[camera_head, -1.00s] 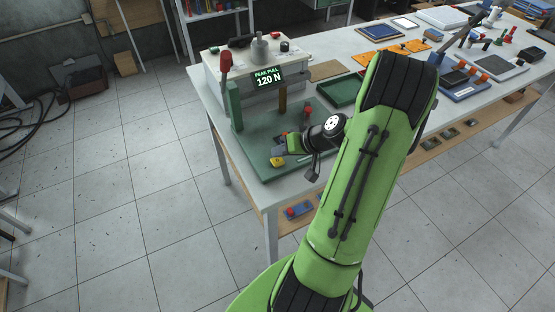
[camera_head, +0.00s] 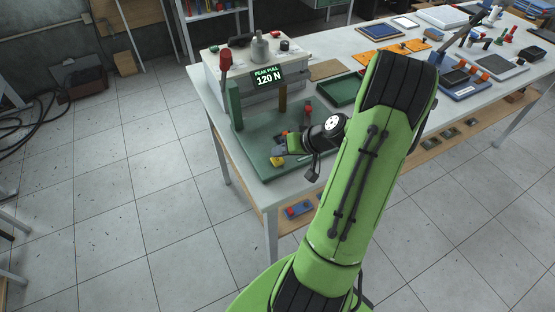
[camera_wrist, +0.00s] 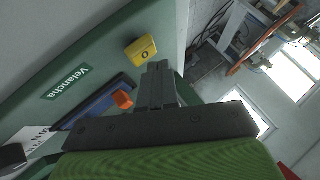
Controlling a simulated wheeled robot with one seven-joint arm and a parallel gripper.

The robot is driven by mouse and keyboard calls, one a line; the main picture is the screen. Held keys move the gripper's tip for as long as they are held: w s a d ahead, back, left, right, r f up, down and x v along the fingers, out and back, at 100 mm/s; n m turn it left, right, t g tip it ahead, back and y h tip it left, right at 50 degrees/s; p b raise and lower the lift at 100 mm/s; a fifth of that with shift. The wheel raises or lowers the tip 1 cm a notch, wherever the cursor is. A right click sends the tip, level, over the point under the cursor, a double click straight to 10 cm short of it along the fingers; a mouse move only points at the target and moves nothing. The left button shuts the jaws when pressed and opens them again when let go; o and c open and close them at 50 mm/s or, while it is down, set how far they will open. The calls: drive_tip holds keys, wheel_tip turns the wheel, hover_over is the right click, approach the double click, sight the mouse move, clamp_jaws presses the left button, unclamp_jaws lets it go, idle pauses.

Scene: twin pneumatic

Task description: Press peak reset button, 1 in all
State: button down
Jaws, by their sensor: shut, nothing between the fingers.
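A pull-test fixture with a green base plate (camera_head: 258,140) stands on the near left end of the table. Its display (camera_head: 267,77) reads "PEAK PULL 120 N". A yellow block (camera_head: 277,161) sits at the plate's front and bears a dark round mark in the wrist view (camera_wrist: 141,50); I cannot tell whether it is the reset button. My gripper (camera_head: 281,150) is shut and empty, low over the front of the plate. In the wrist view its fingertips (camera_wrist: 158,66) are close to the yellow block; contact cannot be told. An orange-red piece (camera_wrist: 123,99) is beside the fingers.
A red-knobbed lever (camera_head: 226,62) rises at the fixture's left, and a small red-topped part (camera_head: 308,108) stands right of the gripper. A green tray (camera_head: 343,91) lies behind my arm. Other trays and parts fill the table's far right.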

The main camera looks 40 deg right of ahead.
sight(281, 160)
drive_tip(key=shift+f+b, duration=0.6)
drive_tip(key=shift+f, duration=0.15)
idle(0.5)
drive_tip(key=shift+r, duration=0.1)
drive_tip(key=shift+r+p, duration=0.65)
drive_tip(key=shift+r, duration=0.2)
wheel_tip(281, 160, up, 5)
drive_tip(key=p, duration=0.4)
drive_tip(key=shift+r, duration=0.1)
idle(0.6)
